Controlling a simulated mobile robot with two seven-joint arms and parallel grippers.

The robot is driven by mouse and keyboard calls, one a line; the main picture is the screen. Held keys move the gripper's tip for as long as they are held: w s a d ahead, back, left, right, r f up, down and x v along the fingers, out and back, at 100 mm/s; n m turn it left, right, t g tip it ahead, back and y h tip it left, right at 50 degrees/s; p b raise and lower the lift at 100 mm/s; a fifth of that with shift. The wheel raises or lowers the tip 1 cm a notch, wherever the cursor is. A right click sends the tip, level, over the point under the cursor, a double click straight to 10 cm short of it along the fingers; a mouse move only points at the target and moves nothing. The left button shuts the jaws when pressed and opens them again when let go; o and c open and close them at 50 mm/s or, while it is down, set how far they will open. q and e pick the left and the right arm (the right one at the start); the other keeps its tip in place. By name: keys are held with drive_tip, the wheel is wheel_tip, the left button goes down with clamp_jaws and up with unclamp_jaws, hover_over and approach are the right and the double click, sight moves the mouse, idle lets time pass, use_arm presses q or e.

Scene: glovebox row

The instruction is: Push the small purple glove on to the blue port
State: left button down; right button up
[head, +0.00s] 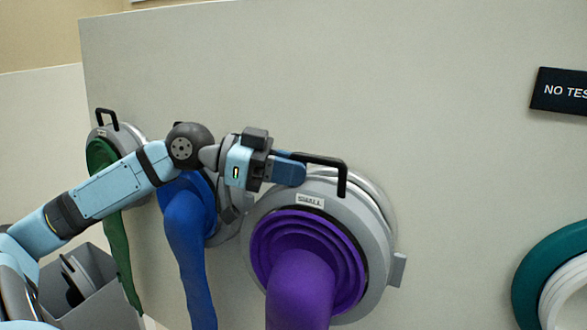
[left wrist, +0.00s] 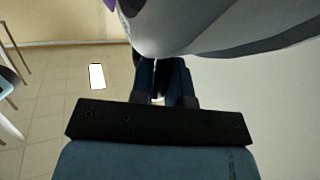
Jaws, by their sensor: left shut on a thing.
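The purple glove (head: 300,284) hangs from a grey ring with a black handle (head: 343,180) and a plate reading "SMALL". Its ring is at the pale wall, with a silvery rim behind it; I cannot tell whether it is seated or held off. My left gripper (head: 303,168) is shut on the left end of the handle. In the left wrist view its fingers (left wrist: 163,82) are just below the grey ring (left wrist: 225,28). No port that is clearly blue shows; the purple glove's ring hides what is behind it. My right gripper is not in view.
A blue glove (head: 188,245) and a green glove (head: 118,250) hang on grey rings to the left, partly behind my left arm. A grey bin (head: 105,306) stands below them. A teal ring (head: 535,270) is on the wall at right, below a black sign (head: 562,92). The wall between is bare.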

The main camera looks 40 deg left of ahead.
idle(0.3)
use_arm(q)
drive_tip(key=s+d+r+b, duration=0.1)
drive_tip(key=s+d+b, duration=0.1)
drive_tip(key=s+b, duration=0.5)
drive_tip(key=b, duration=0.6)
drive_tip(key=shift+s, duration=0.35)
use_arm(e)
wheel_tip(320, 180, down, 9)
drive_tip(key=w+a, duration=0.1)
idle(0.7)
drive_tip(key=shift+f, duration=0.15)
